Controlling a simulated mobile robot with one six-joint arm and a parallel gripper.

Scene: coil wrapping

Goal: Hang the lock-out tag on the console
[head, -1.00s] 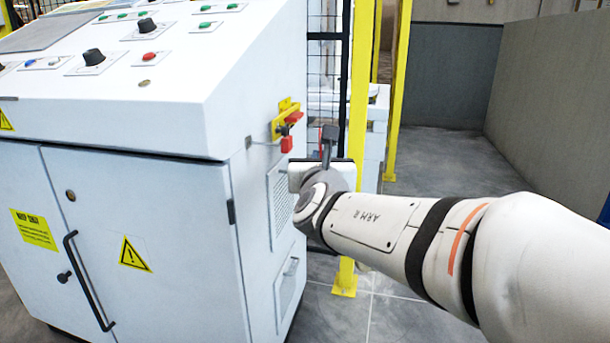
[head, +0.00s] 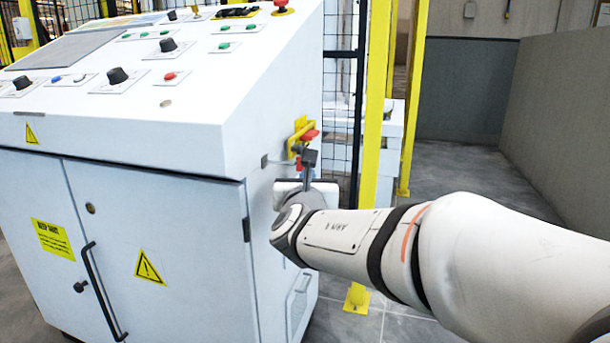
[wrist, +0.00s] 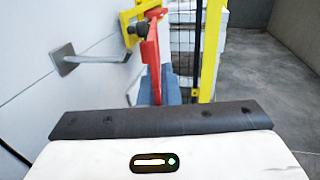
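The white console (head: 150,215) stands at left in the head view. My gripper (wrist: 160,118) is close to the console's side, below these.
A yellow post (head: 374,140) and black mesh fence stand just behind the console's right side. A grey wall (head: 560,130) is at far right. Open floor (head: 455,170) lies between post and wall. A black door handle (head: 103,290) sticks out at the console's front.

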